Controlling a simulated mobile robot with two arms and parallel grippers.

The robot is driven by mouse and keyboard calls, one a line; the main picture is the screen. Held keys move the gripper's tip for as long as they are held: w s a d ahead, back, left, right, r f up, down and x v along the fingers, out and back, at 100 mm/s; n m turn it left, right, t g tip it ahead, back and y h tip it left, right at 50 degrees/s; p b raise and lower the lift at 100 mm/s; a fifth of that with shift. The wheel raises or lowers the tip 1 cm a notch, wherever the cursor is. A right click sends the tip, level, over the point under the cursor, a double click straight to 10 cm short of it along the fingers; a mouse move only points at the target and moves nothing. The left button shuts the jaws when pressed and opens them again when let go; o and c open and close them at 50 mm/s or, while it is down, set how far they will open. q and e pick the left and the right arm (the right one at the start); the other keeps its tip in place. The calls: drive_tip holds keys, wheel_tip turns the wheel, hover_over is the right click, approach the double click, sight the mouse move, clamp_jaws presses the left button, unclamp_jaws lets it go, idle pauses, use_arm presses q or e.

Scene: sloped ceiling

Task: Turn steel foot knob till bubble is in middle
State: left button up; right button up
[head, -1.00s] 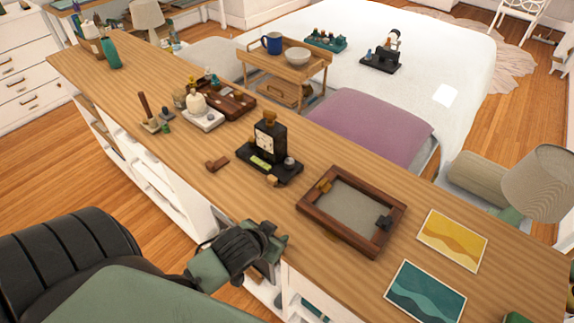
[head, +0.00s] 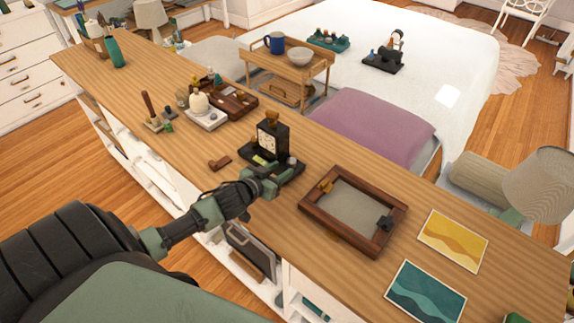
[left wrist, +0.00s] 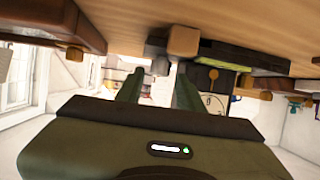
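The black clock (head: 272,136) stands on a dark base with a yellow-green level vial (head: 260,159); its bubble is too small to make out. A grey knob, seemingly the steel foot knob (head: 291,161), sits at the base's right end. In the left wrist view, which is upside down, a grey knob (left wrist: 160,66) shows between and beyond the fingertips, with a tan knob (left wrist: 184,42) nearer the tabletop. My left gripper (head: 270,183) is at the base's front edge and hides part of it. Its fingers (left wrist: 158,78) are apart, with nothing clearly held. My right gripper is not in view.
A wooden framed tray (head: 309,212) lies close to the right of the base. A small brown pipe-like piece (head: 220,163) lies to the left. Two art cards (head: 452,240) lie farther right.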

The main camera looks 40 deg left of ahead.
sight(290, 165)
use_arm(q)
drive_tip(key=shift+x, duration=2.2)
drive_tip(key=shift+f, duration=0.1)
clamp_jaws()
drive_tip(key=shift+d+n+y, duration=0.2)
drive_tip(key=shift+n+y, duration=0.6)
drive_tip(key=shift+w+d+n+g+y+b, duration=0.15)
drive_tip(key=shift+n+g+y+b, duration=0.3)
drive_tip(key=shift+n+y, duration=0.6)
